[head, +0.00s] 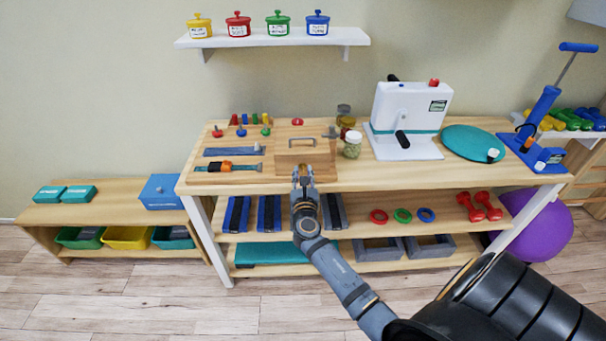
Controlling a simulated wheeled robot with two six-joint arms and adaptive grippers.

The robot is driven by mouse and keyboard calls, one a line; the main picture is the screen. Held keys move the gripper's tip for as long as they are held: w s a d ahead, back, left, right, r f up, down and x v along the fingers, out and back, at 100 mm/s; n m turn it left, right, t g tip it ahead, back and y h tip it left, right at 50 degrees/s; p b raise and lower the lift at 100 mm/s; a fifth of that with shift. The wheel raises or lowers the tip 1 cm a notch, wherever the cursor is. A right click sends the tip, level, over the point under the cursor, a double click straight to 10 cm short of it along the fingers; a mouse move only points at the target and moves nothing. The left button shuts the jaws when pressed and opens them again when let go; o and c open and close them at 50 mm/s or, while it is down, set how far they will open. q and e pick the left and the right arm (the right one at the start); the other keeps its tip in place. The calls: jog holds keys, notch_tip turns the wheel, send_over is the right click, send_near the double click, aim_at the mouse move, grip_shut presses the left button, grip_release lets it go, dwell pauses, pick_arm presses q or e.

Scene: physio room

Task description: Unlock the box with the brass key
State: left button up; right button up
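A small wooden box (284,161) with a handle-like bar on top stands at the front middle of the wooden table. My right gripper (303,173) is in front of the box, its fingertips overlapping the box's front face in the head view. I cannot tell whether they touch it. The fingers are too small to show whether they are open or shut, or hold anything. I cannot make out a brass key or a keyhole; the gripper covers part of the box front. My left gripper is out of view.
Left of the box lie a board with an orange-handled tool (228,167) and several coloured pegs. Jars (352,144), a white crank machine (408,115) and a teal disc (470,143) stand to the right. A blue box (161,190) sits on the low left bench.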

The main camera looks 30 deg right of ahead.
grip_shut()
jog(key=shift+m, duration=0.3)
jog(key=m+b, duration=0.4)
jog(key=m, duration=0.4)
jog(key=m+b, duration=0.4)
jog(key=m, duration=0.4)
jog(key=shift+d+f+b, duration=0.1)
jog(key=shift+f+b, duration=0.1)
jog(key=shift+b, duration=0.15)
jog(key=shift+m, duration=0.4)
grip_release()
jog(key=shift+r, duration=0.1)
